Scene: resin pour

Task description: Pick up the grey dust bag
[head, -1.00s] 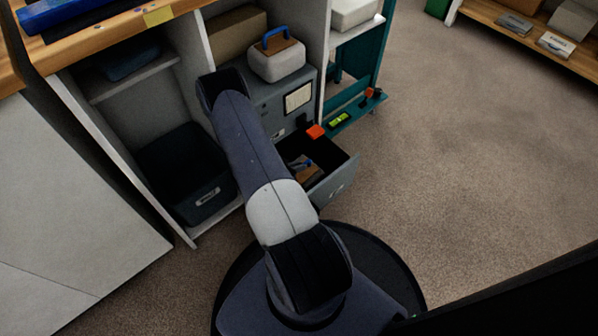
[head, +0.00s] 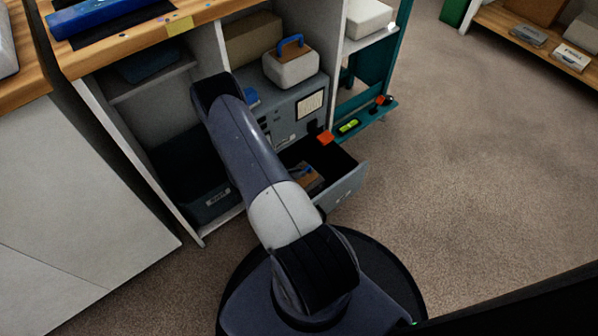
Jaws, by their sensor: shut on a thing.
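I cannot make out the grey dust bag for certain. A dark blue-grey soft-looking item (head: 150,66) lies on the upper left shelf of the cabinet. I cannot tell whether it is the bag. My gripper is not visible. My arm reaches forward to the cabinet and its upper links hide what lies behind them. An open grey drawer (head: 345,188) below the grey cabinet unit holds a brown item (head: 308,180) with a blue part, partly hidden by my arm.
A dark labelled bin (head: 212,205) stands low on the left. A pale block with a blue handle (head: 291,62) sits on the grey unit (head: 285,108). The wooden worktop (head: 130,45) overhangs the cabinet. Carpet (head: 460,200) on the right is clear.

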